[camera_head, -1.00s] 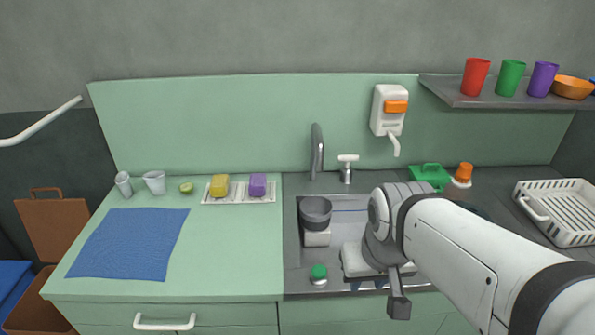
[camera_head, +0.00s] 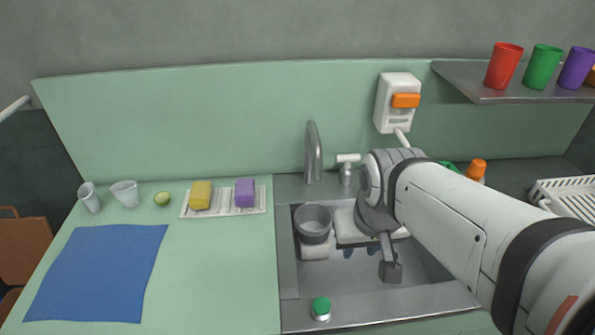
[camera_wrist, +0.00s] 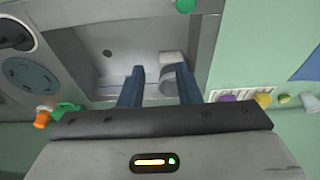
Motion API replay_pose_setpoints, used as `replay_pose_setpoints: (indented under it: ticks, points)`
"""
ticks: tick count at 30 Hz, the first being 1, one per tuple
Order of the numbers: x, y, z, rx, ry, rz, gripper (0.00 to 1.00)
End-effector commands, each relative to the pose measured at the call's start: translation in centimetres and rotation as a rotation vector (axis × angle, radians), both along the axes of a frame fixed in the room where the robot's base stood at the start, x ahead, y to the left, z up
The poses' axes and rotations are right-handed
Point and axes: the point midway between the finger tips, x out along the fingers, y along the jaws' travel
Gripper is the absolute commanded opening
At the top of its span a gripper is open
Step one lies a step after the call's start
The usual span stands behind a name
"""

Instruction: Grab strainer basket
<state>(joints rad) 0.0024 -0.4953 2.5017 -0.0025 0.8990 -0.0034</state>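A grey round basket (camera_head: 313,222), which looks like the strainer basket, stands in the left part of the sink on a pale block (camera_head: 314,251). In the wrist view my gripper (camera_wrist: 159,84) is open, with two blue-grey fingers well apart. The grey basket (camera_wrist: 170,88) shows partly between them, close to the right finger, with the pale block (camera_wrist: 172,60) beyond. Nothing is held.
The faucet (camera_head: 313,150) and a small white-topped tap (camera_head: 347,170) stand behind the sink. A green-capped item (camera_head: 321,307) sits on the sink's front rim. A tray (camera_head: 223,203) with yellow and purple sponges lies left. The shelf (camera_head: 470,88) with cups is upper right.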

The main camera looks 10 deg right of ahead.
Motion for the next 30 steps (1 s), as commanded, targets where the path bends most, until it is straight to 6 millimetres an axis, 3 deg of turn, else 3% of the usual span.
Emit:
replay_pose_setpoints:
  ticks: [5, 11, 21, 25, 30]
  points:
    - [1.9, 0.1, -0.8, 0.011, -0.006, 0.0, 0.3]
    - [8.0, -0.2, -3.9, 0.04, -0.033, -0.014, 0.3]
    - [19.5, -0.7, -12.3, 0.072, -0.103, -0.047, 0.3]
    - [22.8, -1.2, -15.8, 0.074, -0.127, -0.066, 0.3]
    - [25.4, -1.7, -19.2, 0.071, -0.148, -0.083, 0.3]
